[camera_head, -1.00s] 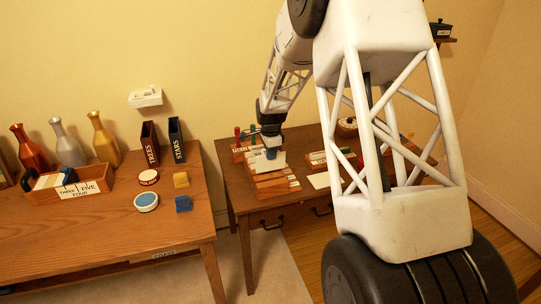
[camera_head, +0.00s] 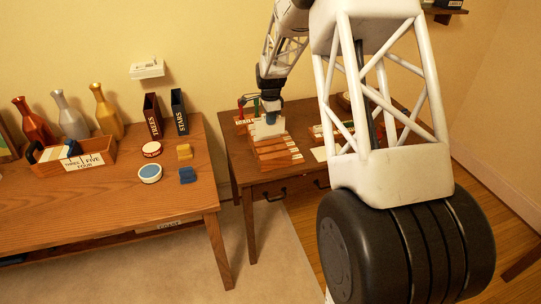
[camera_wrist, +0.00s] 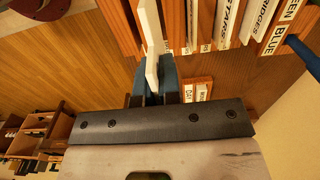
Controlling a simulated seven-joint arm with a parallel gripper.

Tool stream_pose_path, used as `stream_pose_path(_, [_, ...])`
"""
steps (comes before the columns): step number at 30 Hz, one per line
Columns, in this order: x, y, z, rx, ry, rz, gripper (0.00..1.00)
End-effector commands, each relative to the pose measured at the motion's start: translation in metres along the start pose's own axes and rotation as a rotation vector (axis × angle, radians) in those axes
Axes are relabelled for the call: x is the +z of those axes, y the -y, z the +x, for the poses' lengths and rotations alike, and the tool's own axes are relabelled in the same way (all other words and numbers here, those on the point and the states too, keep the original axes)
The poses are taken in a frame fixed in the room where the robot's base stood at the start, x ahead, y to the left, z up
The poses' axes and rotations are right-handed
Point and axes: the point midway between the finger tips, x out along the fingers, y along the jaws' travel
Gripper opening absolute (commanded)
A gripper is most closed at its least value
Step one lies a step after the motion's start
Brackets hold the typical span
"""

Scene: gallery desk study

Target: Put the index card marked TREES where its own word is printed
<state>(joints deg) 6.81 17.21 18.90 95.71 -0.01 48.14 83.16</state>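My gripper (camera_head: 270,112) is shut on a white card (camera_head: 266,130), held above the back part of a stepped wooden rack (camera_head: 272,153) on the right-hand desk. In the wrist view the card (camera_wrist: 151,45) shows nearly edge-on between the blue-padded fingers (camera_wrist: 160,85); its word cannot be read. Rack labels there include STARS (camera_wrist: 229,20) and one that seems to read BRIDGES (camera_wrist: 259,20). On the left desk stand a dark red upright box marked TREES (camera_head: 153,115) and a dark blue one marked STARS (camera_head: 179,112).
The left desk also holds a wooden box of cards (camera_head: 75,157), several metallic vases (camera_head: 72,118), round lidded tins (camera_head: 150,173) and small blocks (camera_head: 187,175). Near the rack are another small rack and a pale sheet (camera_head: 320,153). A gap separates the desks.

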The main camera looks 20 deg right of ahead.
Motion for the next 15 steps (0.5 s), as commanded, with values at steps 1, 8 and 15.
stream_pose_path(1, [0.0, 0.0, 0.0, 0.0, 0.0, 0.0, 0.0])
stream_pose_path(8, [0.0, -0.001, 0.002, 0.001, 0.0, 0.0, 0.0])
stream_pose_path(15, [0.0, -0.001, 0.025, 0.003, 0.0, 0.0, 0.0])
